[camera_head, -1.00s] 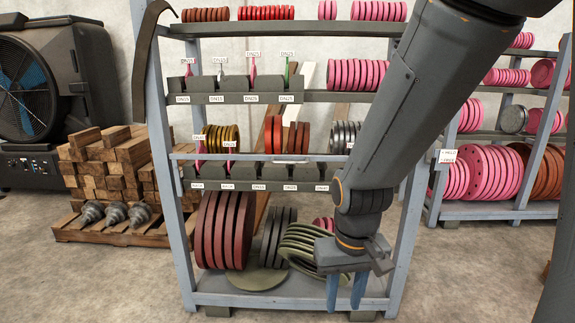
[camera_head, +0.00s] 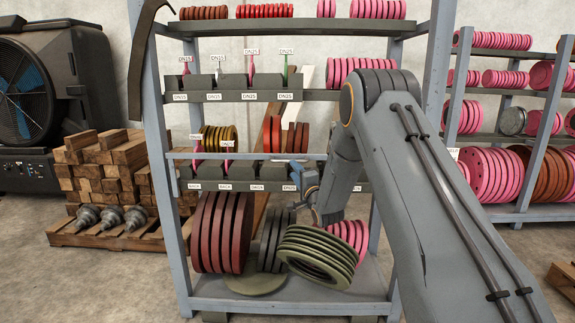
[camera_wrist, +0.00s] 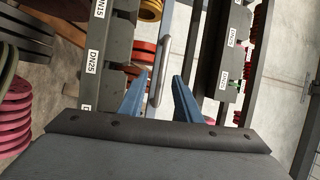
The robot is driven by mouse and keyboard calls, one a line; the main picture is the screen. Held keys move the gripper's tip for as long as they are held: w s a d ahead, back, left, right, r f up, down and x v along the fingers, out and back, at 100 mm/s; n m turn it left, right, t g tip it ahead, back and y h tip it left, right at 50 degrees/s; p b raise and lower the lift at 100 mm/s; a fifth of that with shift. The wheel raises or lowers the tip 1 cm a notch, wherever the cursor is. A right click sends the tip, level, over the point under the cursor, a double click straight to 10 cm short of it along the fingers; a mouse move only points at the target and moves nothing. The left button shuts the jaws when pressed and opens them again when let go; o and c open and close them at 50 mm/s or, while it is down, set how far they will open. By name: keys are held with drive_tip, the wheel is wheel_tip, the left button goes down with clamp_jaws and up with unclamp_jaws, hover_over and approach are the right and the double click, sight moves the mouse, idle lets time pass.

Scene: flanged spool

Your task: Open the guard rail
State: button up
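The guard rail (camera_head: 235,156) is a thin blue-grey bar running level across the front of the middle shelf of the near rack. In the wrist view the rail (camera_wrist: 165,45) runs as a slim grey rod between and beyond my two blue fingers. My gripper (camera_wrist: 160,76) is open, with its fingers apart on either side of the rod in the picture. In the head view my gripper (camera_head: 298,172) is at middle-shelf height, near the right part of the rail, partly hidden by my arm. I cannot tell whether the fingers touch the rail.
The near rack holds red and pink discs on its shelves and labelled grey blocks (camera_head: 250,82). Green rings (camera_head: 318,255) lean on the bottom shelf below my gripper. A second rack (camera_head: 545,150) stands at right, stacked wood (camera_head: 115,165) at left. Bare floor lies left front.

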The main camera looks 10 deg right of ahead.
sight(288, 162)
drive_tip(key=shift+r+x, duration=0.2)
drive_tip(key=shift+x, duration=3.8)
clamp_jaws()
